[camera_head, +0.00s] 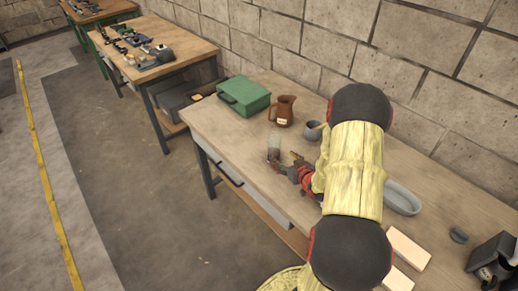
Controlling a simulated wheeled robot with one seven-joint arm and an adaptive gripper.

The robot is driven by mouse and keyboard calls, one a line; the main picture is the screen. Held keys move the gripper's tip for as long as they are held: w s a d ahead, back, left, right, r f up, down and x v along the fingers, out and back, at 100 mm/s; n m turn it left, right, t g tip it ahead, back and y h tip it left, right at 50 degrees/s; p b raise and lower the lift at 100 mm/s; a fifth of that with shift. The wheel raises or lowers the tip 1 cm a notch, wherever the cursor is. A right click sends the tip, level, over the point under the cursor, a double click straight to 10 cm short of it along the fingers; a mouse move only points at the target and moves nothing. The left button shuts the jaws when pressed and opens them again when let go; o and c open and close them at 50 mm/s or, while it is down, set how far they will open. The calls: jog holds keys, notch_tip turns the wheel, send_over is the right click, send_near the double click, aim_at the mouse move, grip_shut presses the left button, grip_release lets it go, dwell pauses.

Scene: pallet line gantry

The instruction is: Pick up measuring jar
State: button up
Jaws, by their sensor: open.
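A clear, upright cylinder that looks like the measuring jar (274,142) stands on the wooden workbench (235,130), near its front edge. My gripper (283,158) is open, low over the bench, at the near side of the jar. One dark finger is close to the jar's lower part; I cannot tell whether it touches. The other finger is to the right. My arm comes in from the lower right and hides part of the bench.
Behind the jar stand a brown jug (283,111) and a small grey pot (313,130). A green case (244,96) lies at the bench's left end. A grey oval dish (402,198) and pale blocks (408,249) lie right of my arm. A block wall borders the back.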

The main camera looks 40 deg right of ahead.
aim_at(274, 151)
jog(key=shift+w+f, duration=0.35)
jog(key=shift+w, duration=0.2)
jog(key=x, duration=0.4)
jog(key=b+x, duration=0.1)
jog(key=x, duration=0.1)
jog(key=shift+w+a+r, duration=0.1)
jog(key=shift+w+a, duration=0.1)
jog(key=shift+w, duration=0.3)
jog(key=shift+c, duration=1.1)
jog(key=c, duration=1.1)
jog(key=shift+r, duration=0.25)
jog(key=shift+c, duration=0.5)
